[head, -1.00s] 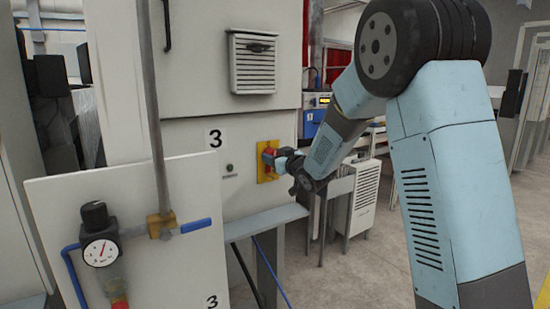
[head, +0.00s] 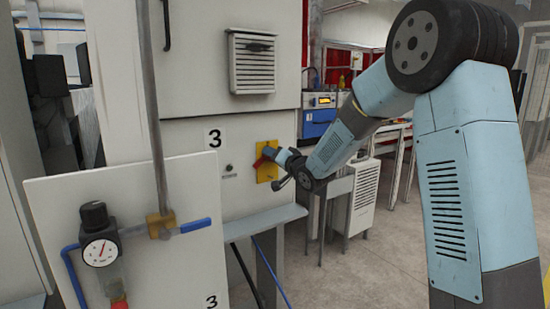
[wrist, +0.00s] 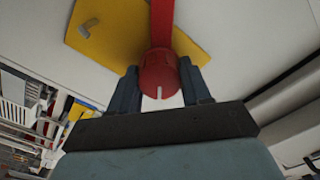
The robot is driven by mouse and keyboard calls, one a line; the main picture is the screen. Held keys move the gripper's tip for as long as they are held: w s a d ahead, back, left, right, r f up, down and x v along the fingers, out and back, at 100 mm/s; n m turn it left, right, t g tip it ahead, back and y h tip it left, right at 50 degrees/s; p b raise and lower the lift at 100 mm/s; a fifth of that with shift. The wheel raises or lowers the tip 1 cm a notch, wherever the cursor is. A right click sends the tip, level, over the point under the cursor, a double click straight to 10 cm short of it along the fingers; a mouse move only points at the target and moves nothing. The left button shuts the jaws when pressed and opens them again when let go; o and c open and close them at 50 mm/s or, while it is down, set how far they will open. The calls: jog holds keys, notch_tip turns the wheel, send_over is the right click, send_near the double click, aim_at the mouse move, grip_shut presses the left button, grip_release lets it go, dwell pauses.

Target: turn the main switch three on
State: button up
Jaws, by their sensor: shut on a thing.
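Main switch three is a red rotary handle (head: 261,160) on a yellow plate (head: 267,176), beside a "3" label (head: 215,138) on a pale cabinet. In the head view the handle slants down to the left. In the wrist view its round red end (wrist: 158,75) with a white mark sits between the two fingers, and the yellow plate (wrist: 105,35) shows behind it. My gripper (head: 273,154) is shut on the handle; it also shows in the wrist view (wrist: 162,86). My gripper partly hides the handle in the head view.
A white panel with a pressure gauge (head: 101,250) and an upright pipe (head: 155,110) stands in front at the left. A grey ledge (head: 250,222) runs below the switch. A small white cabinet (head: 363,198) stands to the right. Open floor lies at the right.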

jog(key=m, duration=0.5)
jog(key=d+m, duration=0.1)
jog(key=m, duration=0.1)
jog(key=shift+w+r, duration=0.15)
jog(key=shift+w, duration=0.1)
jog(key=shift+m, duration=0.3)
jog(key=o, duration=0.8)
jog(key=shift+o, duration=1.3)
jog(key=shift+s+a, duration=0.1)
jog(key=shift+a, duration=0.15)
jog(key=shift+f, duration=0.2)
jog(key=v, duration=1.3)
jog(key=shift+s+d, duration=0.3)
